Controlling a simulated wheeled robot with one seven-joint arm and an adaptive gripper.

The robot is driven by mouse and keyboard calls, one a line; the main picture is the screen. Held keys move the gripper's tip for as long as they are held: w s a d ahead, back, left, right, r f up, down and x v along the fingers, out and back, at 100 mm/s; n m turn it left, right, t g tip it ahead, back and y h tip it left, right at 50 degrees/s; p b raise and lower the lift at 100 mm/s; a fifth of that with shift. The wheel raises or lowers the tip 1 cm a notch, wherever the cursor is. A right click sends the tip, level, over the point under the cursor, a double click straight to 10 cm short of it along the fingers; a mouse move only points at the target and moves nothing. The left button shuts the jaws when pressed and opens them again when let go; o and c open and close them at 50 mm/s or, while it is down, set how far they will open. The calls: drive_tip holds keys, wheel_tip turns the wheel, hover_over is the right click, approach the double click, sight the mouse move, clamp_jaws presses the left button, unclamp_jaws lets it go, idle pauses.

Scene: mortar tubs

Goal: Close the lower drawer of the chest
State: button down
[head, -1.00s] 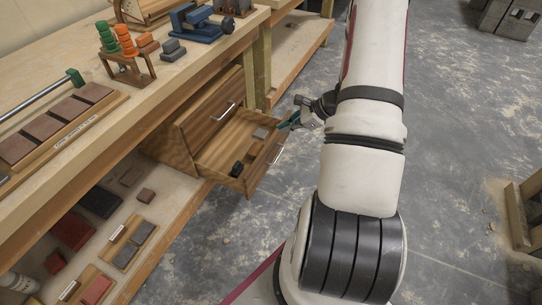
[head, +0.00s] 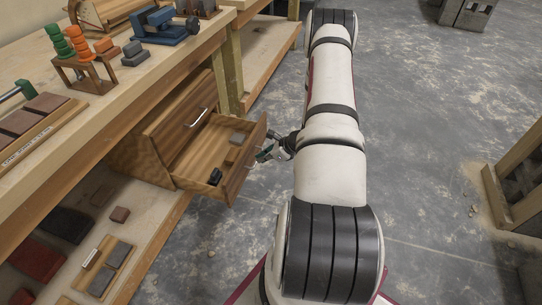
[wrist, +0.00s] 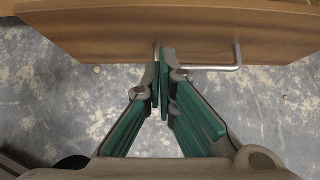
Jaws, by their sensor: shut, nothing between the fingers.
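The wooden chest (head: 150,150) stands under the workbench. Its lower drawer (head: 238,172) is pulled out, with a grey block and a dark object inside. The upper drawer (head: 190,112) is shut and has a metal handle. My gripper (head: 264,155) is at the outer face of the lower drawer in the head view. In the wrist view my gripper (wrist: 162,62) is shut, its green fingers together. The fingertips are at the lower edge of the drawer front (wrist: 120,35), beside the left end of the metal bar handle (wrist: 215,67). I cannot tell whether they touch it.
The workbench (head: 110,105) above carries several tools and coloured blocks. A low shelf (head: 150,215) beneath it holds several blocks. Open concrete floor (head: 420,140) lies to the right, with a wooden frame (head: 515,190) at the far right edge.

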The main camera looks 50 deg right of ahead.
sight(244, 159)
drive_tip(key=shift+w+a, duration=0.25)
drive_tip(key=shift+w, duration=0.4)
drive_tip(key=shift+w+a, duration=0.2)
drive_tip(key=shift+w, duration=0.4)
drive_tip(key=shift+w+a, duration=0.25)
drive_tip(key=shift+w, duration=0.4)
drive_tip(key=w+a+b, duration=0.2)
drive_tip(key=w+a, duration=0.1)
drive_tip(key=w, duration=0.6)
drive_tip(key=w+a+b, duration=0.3)
drive_tip(key=w+a, duration=0.1)
drive_tip(key=w, duration=0.5)
drive_tip(key=shift+w+b, duration=0.35)
drive_tip(key=shift+d, duration=0.1)
